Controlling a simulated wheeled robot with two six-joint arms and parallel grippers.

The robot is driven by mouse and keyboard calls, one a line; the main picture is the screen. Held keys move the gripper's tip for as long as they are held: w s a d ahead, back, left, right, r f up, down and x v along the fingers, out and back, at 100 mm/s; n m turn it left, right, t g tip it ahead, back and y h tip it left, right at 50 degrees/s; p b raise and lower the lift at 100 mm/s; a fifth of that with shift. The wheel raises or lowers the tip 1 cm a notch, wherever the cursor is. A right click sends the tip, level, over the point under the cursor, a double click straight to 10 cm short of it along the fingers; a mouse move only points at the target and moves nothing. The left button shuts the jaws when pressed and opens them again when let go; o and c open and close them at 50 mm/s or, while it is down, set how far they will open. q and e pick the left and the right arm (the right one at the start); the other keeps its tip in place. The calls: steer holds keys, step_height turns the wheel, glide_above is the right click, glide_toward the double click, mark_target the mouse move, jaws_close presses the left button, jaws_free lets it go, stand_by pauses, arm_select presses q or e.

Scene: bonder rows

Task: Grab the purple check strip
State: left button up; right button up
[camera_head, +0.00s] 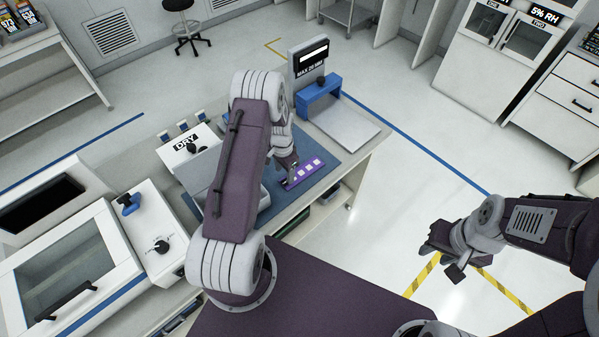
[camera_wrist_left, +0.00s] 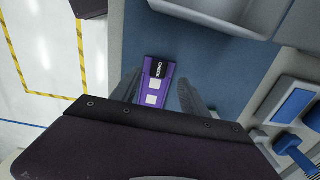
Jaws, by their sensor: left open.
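The purple check strip (camera_head: 304,172) lies flat on the blue mat (camera_head: 327,175) on the bench, with pale square pads along it. In the left wrist view the strip (camera_wrist_left: 155,85) shows a black label reading CHECK, and its near end is hidden by the gripper body. My left gripper (camera_head: 288,174) is over the strip's left end in the head view. In the left wrist view my left gripper (camera_wrist_left: 157,95) is open, with one finger on each side of the strip. My right gripper (camera_head: 449,262) is out over the floor at the right, away from the bench; its jaw opening is unclear.
A box labelled DRY (camera_head: 186,143) stands left of the mat, partly behind my left arm. A blue frame (camera_head: 319,92) and display post (camera_head: 308,60) stand at the back of the bench beside a pale plate (camera_head: 345,131). A white machine (camera_head: 75,270) is at the left.

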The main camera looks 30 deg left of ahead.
mark_target(286, 182)
arm_select(q)
steer(key=shift+s+d+f+p, duration=0.1)
steer(key=shift+s+f+p, duration=0.15)
steer(key=shift+f+p, duration=0.65)
steer(key=f, duration=0.3)
steer(key=shift+w, duration=0.2)
steer(key=shift+w+f, duration=0.1)
steer(key=shift+f, duration=0.1)
steer(key=c, duration=0.4)
jaws_close()
steer(key=shift+r, duration=0.1)
